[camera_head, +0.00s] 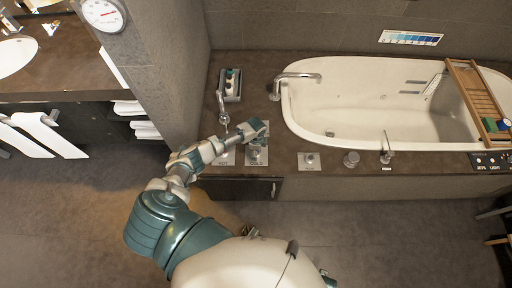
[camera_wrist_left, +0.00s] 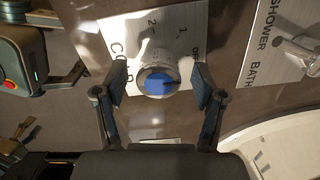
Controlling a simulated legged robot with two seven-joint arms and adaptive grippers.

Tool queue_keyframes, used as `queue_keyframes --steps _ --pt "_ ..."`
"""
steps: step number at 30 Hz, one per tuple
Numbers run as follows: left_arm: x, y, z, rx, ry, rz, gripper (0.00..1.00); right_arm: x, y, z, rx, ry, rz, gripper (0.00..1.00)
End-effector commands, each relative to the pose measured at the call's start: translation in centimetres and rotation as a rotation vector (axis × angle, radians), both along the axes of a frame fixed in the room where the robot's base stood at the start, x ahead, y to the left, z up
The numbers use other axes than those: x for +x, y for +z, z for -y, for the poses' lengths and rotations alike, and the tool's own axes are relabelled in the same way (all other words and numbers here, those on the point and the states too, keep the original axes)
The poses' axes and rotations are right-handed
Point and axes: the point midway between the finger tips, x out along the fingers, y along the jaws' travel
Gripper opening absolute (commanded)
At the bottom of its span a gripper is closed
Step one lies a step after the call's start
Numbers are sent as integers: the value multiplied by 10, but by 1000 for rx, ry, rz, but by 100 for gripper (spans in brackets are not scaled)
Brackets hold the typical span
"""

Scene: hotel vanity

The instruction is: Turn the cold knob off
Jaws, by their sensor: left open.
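The cold knob (camera_wrist_left: 158,82) is round and metallic with a blue cap. It stands on a white plate (camera_wrist_left: 188,30) lettered COLD, which is the plate (camera_head: 257,159) under my gripper in the head view. My left gripper (camera_wrist_left: 157,92) is open, with one finger on each side of the knob. I cannot tell whether the fingers touch it. In the head view my left gripper (camera_head: 256,136) is over the knob and hides most of it.
A tap (camera_head: 222,107) and a small tray (camera_head: 232,94) stand behind the gripper. The bathtub (camera_head: 345,138) lies to the right. The SHOWER BATH plate (camera_wrist_left: 270,45) is right of the knob. A dark body with a green light (camera_wrist_left: 15,52) is at the left; I cannot tell what it is.

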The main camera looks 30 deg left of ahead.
Motion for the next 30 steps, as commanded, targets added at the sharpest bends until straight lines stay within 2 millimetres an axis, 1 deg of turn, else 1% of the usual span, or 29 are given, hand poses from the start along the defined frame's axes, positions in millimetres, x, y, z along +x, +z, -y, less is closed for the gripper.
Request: queue_keyframes --steps 5,9,12,15,18,21,30 --pt "1 31 -2 2 -1 5 70 -1 0 1 -2 0 -2 57" --pt "1 63 -2 0 -1 4 70 -1 0 2 -2 0 -2 57" --pt "2 84 -2 1 0 4 70 -2 0 2 -2 0 -2 57" --pt "2 99 -2 0 -1 2 70 -2 -1 2 -3 0 -2 57" --pt "1 109 -2 1 0 0 70 -2 -1 2 -3 0 -2 57" --pt "1 114 -2 1 1 0 70 -2 -1 2 -3 0 -2 57" --pt "1 114 -2 1 1 0 70 -2 -1 3 -4 0 -3 57"
